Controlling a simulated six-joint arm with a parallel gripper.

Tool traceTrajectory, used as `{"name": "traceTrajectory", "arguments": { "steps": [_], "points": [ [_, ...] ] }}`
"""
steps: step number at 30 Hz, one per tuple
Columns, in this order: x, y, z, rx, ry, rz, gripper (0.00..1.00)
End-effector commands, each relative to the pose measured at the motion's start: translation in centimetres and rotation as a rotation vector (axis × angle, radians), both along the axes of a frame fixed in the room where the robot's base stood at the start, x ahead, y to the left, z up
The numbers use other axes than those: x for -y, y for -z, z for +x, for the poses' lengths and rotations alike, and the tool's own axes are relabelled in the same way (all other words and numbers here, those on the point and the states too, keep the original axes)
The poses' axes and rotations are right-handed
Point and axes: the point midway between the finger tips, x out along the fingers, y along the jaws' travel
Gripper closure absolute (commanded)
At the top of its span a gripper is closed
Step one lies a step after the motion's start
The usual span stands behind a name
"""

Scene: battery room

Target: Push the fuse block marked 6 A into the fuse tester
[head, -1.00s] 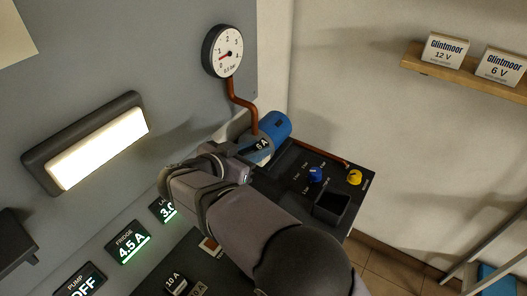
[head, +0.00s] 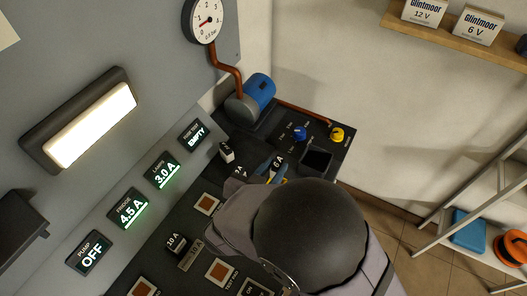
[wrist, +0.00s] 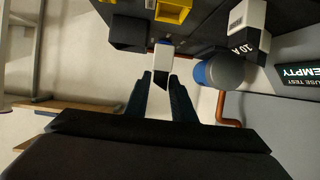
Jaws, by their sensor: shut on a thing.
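The fuse block marked 6 A (head: 277,163) is in my gripper in the head view, with its label facing up. In the wrist view the white and dark block (wrist: 160,78) sits between the two dark fingers of my gripper (wrist: 160,88), which is shut on it. A yellow-rimmed socket (wrist: 173,12) lies beyond the block, apart from it in the picture; I cannot tell for sure that it is the tester's slot. The fuse test display (head: 195,135) reads EMPTY. My arm hides much of the panel around the gripper in the head view.
A blue-ended motor (head: 260,87) with a copper pipe stands behind the gripper. Blue (head: 299,133) and yellow (head: 337,134) knobs and a black open box (head: 315,159) are to the right.

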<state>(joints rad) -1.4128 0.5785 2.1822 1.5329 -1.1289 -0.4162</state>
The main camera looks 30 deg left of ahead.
Motion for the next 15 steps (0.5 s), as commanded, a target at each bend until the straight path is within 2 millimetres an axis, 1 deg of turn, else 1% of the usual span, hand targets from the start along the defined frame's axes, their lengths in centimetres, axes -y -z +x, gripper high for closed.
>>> {"name": "traceTrajectory", "arguments": {
  "steps": [1,7,15],
  "points": [
    [-0.4,-0.18,0.01,0.004,0.01,0.006,1.0],
    [-0.39,-0.09,-0.03,0.002,0.048,0.003,1.0],
    [-0.38,0.28,0.0,0.002,0.051,0.003,1.0]
  ]
}}
